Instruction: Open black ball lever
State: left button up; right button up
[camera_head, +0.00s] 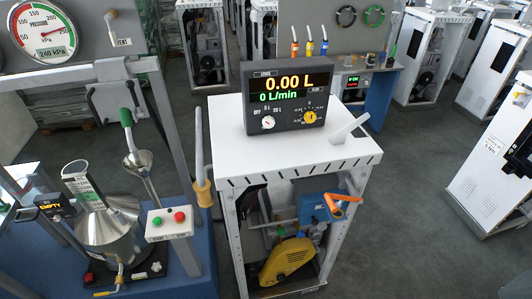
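A thin lever with a small dark, ball-like tip (131,84) stands at the left, in front of the grey panel and just above a green-handled lever (127,118). The dark tip is small, so I cannot tell for sure that it is the black ball lever, or whether it is open or closed. The green-handled lever rises by a metal funnel (138,160). Neither of my grippers can be made out in the head view.
A round pressure gauge (43,30) hangs at the upper left. A metal hopper (108,225) and a button box (169,223) stand on a blue bench. A white cart (350,157) carries a black flow display (287,97). Grey floor (410,215) is clear at the right.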

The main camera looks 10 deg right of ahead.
aim_at(130, 84)
jog(key=i+j+z, duration=0.3)
jog(key=j, duration=0.35)
jog(key=i+j+z, duration=0.3)
jog(key=j, duration=0.45)
jog(key=i+j+z, duration=0.2)
jog(key=j, duration=0.2)
jog(key=i+j+z, duration=0.15)
jog(key=j, duration=0.25)
jog(key=i+j+z, duration=0.15)
jog(key=j, duration=0.3)
jog(key=k, duration=0.05)
